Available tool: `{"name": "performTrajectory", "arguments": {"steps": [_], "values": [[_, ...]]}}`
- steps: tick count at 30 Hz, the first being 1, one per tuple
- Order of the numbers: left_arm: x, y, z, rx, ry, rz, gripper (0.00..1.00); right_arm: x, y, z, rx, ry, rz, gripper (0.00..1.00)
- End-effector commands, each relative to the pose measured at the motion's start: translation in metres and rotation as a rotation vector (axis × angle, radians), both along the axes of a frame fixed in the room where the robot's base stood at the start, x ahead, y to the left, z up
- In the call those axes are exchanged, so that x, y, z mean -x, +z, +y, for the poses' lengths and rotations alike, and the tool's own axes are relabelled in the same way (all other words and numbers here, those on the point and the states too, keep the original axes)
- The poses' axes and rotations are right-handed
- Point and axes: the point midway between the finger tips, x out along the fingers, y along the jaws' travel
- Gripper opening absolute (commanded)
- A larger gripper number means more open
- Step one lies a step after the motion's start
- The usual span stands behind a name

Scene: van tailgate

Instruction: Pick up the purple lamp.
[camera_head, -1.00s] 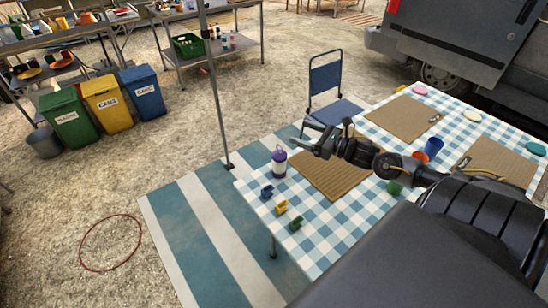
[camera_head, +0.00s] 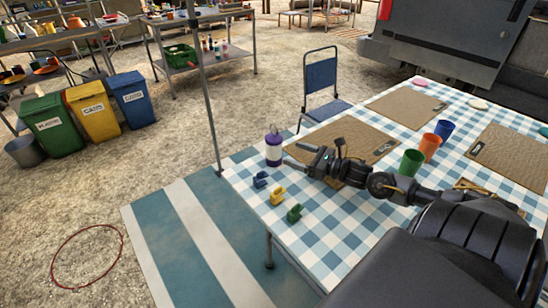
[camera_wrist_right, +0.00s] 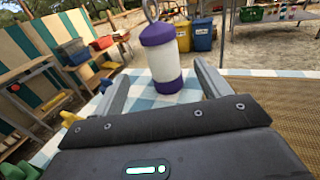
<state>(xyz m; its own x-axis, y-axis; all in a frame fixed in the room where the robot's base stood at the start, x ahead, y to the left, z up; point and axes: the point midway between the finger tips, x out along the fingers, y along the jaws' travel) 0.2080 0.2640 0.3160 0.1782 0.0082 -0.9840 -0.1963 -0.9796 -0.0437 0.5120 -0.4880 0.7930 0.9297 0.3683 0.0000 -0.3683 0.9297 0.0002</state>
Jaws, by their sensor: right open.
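The purple lamp (camera_head: 273,149) stands upright near the far left corner of the checked table (camera_head: 325,240). It has a purple top and base, a white middle and a ring handle. In the right wrist view the lamp (camera_wrist_right: 161,62) is ahead of my right gripper (camera_wrist_right: 162,85), roughly between the lines of its two fingers. My right gripper (camera_head: 291,154) is open and empty, low over the table, with its fingertips pointing at the lamp and close to it. I cannot tell if they touch it. My left gripper does not show.
Blue (camera_head: 261,179), yellow (camera_head: 277,195) and green (camera_head: 294,212) small items lie along the table's left edge. A brown mat (camera_head: 365,140) lies beside the gripper. Green (camera_head: 411,162), orange (camera_head: 430,146) and blue (camera_head: 444,129) cups stand behind the arm. A pole (camera_head: 207,100) rises left of the table.

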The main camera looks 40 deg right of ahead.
Motion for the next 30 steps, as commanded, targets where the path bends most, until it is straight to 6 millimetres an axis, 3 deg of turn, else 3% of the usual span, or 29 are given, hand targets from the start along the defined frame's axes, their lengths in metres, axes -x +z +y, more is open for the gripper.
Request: {"name": "performTrajectory", "arguments": {"steps": [5, 15, 25, 30], "values": [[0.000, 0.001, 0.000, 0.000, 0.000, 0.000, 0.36, -0.009, 0.002, 0.003, -0.001, -0.002, -0.003, 0.76], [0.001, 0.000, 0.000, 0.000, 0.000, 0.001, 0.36, -0.048, 0.002, 0.018, -0.002, -0.001, -0.002, 0.76], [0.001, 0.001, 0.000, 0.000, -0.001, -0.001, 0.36, -0.058, 0.002, 0.022, -0.001, -0.001, -0.003, 0.76], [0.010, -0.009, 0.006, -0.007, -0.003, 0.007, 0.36, -0.081, 0.001, 0.028, -0.003, -0.001, -0.003, 0.76]]}}
